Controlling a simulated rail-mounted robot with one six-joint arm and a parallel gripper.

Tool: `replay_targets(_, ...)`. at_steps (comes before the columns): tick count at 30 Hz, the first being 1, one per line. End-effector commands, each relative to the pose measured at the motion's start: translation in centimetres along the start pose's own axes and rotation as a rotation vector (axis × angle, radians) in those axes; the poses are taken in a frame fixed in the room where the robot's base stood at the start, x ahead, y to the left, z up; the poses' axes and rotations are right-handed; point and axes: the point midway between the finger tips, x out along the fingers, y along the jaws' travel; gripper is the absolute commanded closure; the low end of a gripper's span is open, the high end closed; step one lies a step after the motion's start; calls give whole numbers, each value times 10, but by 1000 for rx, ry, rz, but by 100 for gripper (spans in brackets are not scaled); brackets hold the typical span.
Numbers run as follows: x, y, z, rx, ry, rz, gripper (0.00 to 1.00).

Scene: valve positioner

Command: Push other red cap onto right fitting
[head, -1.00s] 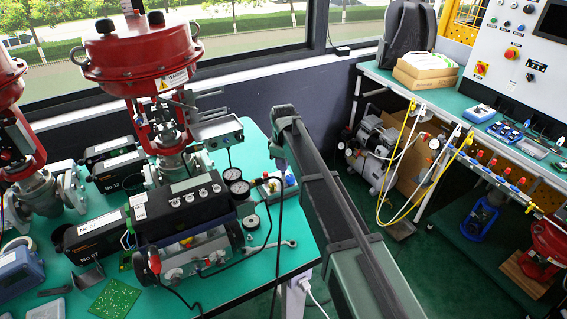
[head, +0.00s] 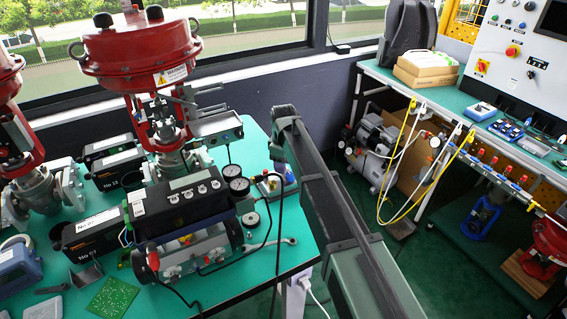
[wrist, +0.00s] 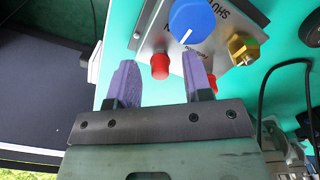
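In the wrist view my gripper (wrist: 158,66) is open, with its two purple fingers apart. A red cap (wrist: 160,66) shows between the fingertips, on the edge of a metal plate. A second red cap (wrist: 212,84) is partly hidden behind the right finger. A brass fitting (wrist: 242,48) sits at the plate's right corner, to the right of the gripper. I cannot tell whether the fingers touch either cap. In the head view my arm hides the gripper's fingers.
A blue knob (wrist: 192,20) stands on the plate beyond the fingers. In the head view the black positioner (head: 183,200) with gauges and a wrench (head: 288,240) lies on the green table. A large red actuator (head: 142,55) stands behind. Black cables hang near my arm.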

Motion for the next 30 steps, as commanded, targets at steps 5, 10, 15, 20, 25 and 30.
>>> replay_targets(5,0,0,0,0,0,0,54)
replay_targets(10,-14,0,0,0,0,0,54)
replay_targets(15,-52,0,0,0,0,0,54)
replay_targets(20,-92,0,0,0,0,0,54)
replay_targets(25,-111,0,0,0,0,0,54)
replay_targets(30,-108,0,0,0,0,0,54)
